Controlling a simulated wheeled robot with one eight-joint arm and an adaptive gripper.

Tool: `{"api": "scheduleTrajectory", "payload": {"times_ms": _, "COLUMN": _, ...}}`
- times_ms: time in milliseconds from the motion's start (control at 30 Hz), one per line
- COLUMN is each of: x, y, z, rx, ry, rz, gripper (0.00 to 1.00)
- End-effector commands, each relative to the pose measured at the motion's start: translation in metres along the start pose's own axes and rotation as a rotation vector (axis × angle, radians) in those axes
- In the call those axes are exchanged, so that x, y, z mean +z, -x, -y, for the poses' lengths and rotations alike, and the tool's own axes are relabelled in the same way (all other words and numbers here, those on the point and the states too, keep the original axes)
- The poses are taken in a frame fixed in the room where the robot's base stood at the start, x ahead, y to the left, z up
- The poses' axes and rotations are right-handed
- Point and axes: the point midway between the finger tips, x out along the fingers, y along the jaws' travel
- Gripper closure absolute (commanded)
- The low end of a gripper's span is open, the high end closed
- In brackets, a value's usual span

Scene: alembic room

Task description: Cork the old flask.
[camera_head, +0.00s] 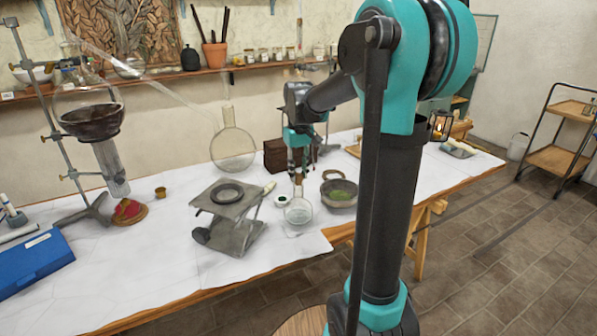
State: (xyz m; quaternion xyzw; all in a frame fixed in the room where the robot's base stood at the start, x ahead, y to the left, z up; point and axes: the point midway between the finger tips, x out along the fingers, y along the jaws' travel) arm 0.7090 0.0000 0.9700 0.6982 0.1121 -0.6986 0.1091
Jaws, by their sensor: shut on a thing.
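A small round clear glass flask (299,212) stands on the white-covered table, near its front edge, with its neck pointing up. My gripper (298,174) points down directly above the flask's neck. It is shut on a small tan piece that looks like the cork (298,180). The cork is at or just over the flask's mouth; at this size I cannot tell whether it sits in the neck. A larger round glass flask (233,150) with a long neck stands farther back to the left.
A grey lab jack (232,222) with a dark ring stands left of the small flask. A stone bowl with green contents (339,192) is close on its right. A dark wooden box (276,156) stands behind. A retort stand (52,125) and blue case (33,264) are at left.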

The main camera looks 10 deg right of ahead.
Motion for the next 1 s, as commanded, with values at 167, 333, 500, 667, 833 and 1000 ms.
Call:
{"api": "scheduleTrajectory", "payload": {"times_ms": 167, "x": 0.0000, "y": -0.0020, "z": 0.0000, "rx": 0.000, "ry": 0.000, "rz": 0.000, "gripper": 0.96}}
{"api": "scheduleTrajectory", "payload": {"times_ms": 333, "x": 0.0000, "y": -0.0039, "z": 0.0000, "rx": 0.000, "ry": 0.000, "rz": 0.000, "gripper": 0.96}}
{"api": "scheduleTrajectory", "payload": {"times_ms": 500, "x": 0.0001, "y": -0.0058, "z": 0.0000, "rx": 0.000, "ry": 0.000, "rz": 0.000, "gripper": 0.96}}
{"api": "scheduleTrajectory", "payload": {"times_ms": 667, "x": 0.0001, "y": -0.0064, "z": 0.0000, "rx": 0.000, "ry": 0.000, "rz": 0.000, "gripper": 0.96}}
{"api": "scheduleTrajectory", "payload": {"times_ms": 833, "x": 0.0001, "y": -0.0063, "z": 0.0000, "rx": 0.000, "ry": 0.000, "rz": 0.000, "gripper": 0.96}}
{"api": "scheduleTrajectory", "payload": {"times_ms": 1000, "x": -0.0001, "y": -0.0068, "z": -0.0001, "rx": 0.000, "ry": 0.000, "rz": 0.000, "gripper": 0.96}}
